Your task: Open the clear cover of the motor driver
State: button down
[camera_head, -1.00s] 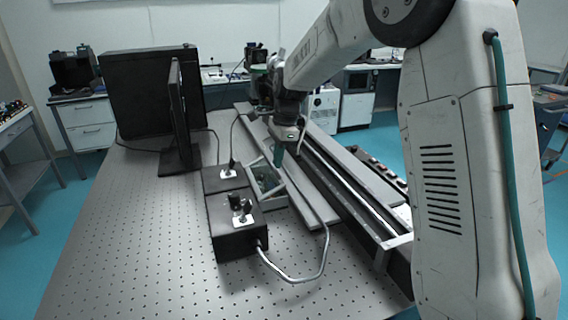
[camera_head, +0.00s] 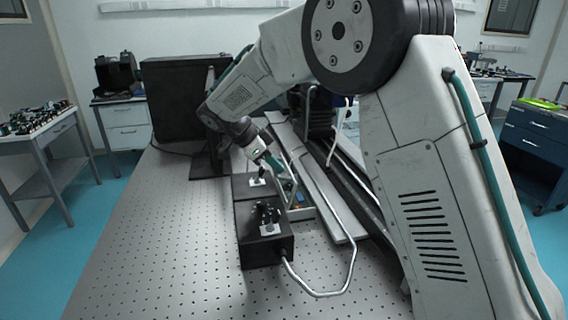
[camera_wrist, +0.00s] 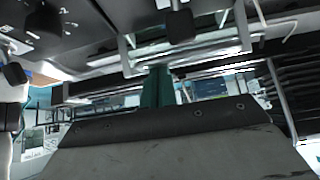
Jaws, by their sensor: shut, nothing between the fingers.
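The motor driver (camera_head: 302,213) is a low, pale-rimmed box right of the black boxes in the head view, with small blue and orange parts showing inside. The thin pale frame of its clear cover (camera_head: 288,186) appears raised and steeply tilted over the box; its exact angle is hard to tell. My gripper (camera_head: 273,164), with teal fingers, is shut and empty beside the raised frame, over the left side of the driver. In the wrist view the shut fingers (camera_wrist: 157,88) reach towards pale bars; I cannot tell whether they touch the cover.
Two black boxes with knobs (camera_head: 268,228) stand close on the left. A bent metal-coloured cable (camera_head: 345,270) loops in front. A long rail (camera_head: 340,222) lies on the right. The perforated tabletop (camera_head: 165,240) at front left is clear.

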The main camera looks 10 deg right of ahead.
jog(key=shift+a+f, duration=0.1)
jog(key=shift+a, duration=0.55)
